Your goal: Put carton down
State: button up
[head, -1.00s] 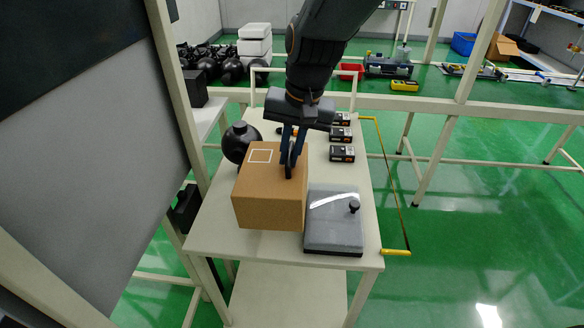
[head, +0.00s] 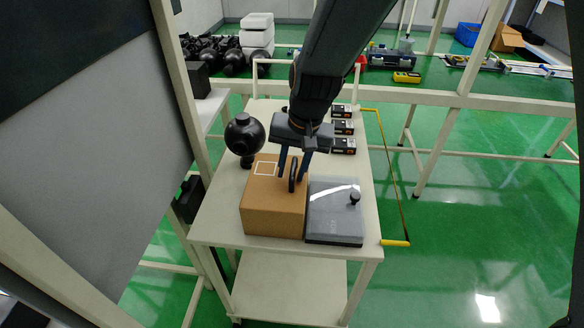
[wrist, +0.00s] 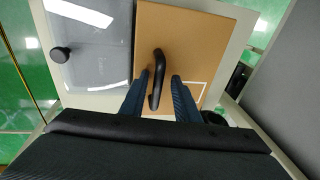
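The brown carton (head: 273,213) stands upright on the white cart top (head: 213,215), left of the grey case. A white square outline marks its top. A black loop handle (wrist: 157,80) rises from the carton's top. My gripper (head: 293,179) is over the carton with its two blue fingers spread. In the wrist view, my gripper (wrist: 160,78) has one finger on each side of the handle, with a clear gap on the right. The left finger is very close to the handle; I cannot tell if it touches.
The grey case (head: 335,212) with a black knob is close against the carton's right side. A black round object (head: 244,136) stands behind left. Several small black boxes (head: 343,146) line the back right. A yellow-handled bar (head: 395,243) runs along the cart's right edge.

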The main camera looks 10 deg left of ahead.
jog(key=b+v, duration=0.2)
jog(key=v, duration=1)
